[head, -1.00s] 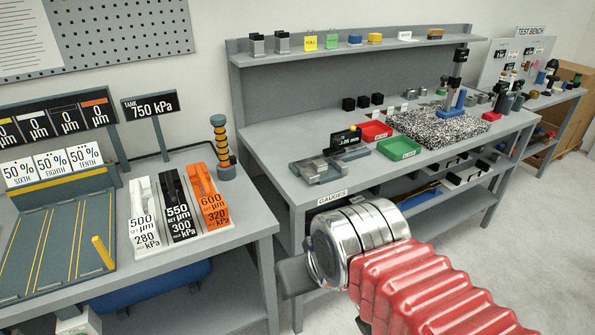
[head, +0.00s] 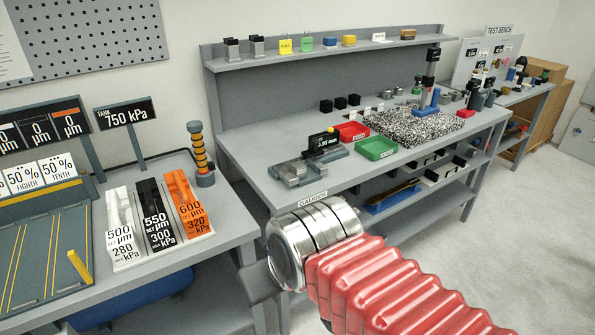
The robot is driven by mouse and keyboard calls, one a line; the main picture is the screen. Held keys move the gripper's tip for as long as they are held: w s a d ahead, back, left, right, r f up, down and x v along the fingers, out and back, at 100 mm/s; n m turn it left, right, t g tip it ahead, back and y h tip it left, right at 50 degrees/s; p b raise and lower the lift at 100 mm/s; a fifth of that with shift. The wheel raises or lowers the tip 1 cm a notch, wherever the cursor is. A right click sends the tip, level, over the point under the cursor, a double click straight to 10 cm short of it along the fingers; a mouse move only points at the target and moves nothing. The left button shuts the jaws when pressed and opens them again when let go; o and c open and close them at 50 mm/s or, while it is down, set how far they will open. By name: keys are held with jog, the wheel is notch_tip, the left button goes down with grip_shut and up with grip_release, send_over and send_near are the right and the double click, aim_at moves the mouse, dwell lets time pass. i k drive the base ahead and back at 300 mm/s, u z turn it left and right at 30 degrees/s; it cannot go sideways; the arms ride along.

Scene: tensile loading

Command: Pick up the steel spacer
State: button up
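I cannot tell for sure which thing is the steel spacer. Small grey metal-looking pieces (head: 456,96) stand at the far right of the gauges bench, too small to make out. My arm, with a red bellows and a shiny steel collar, reaches in from the lower right. A dark grey part of my gripper (head: 258,282) shows past the collar, in front of the gauges bench and apart from these pieces. Its fingertips are hidden.
The gauges bench (head: 270,140) holds a gauge with a display (head: 323,142), a red tray (head: 352,132), a green tray (head: 376,148) and a speckled slab (head: 415,126). A left bench carries labelled white, black and orange blocks (head: 155,214). Floor is open at right.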

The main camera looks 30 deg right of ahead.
aim_at(299, 169)
jog(key=z, duration=0.05)
jog(key=i, duration=0.95)
jog(key=u, duration=0.05)
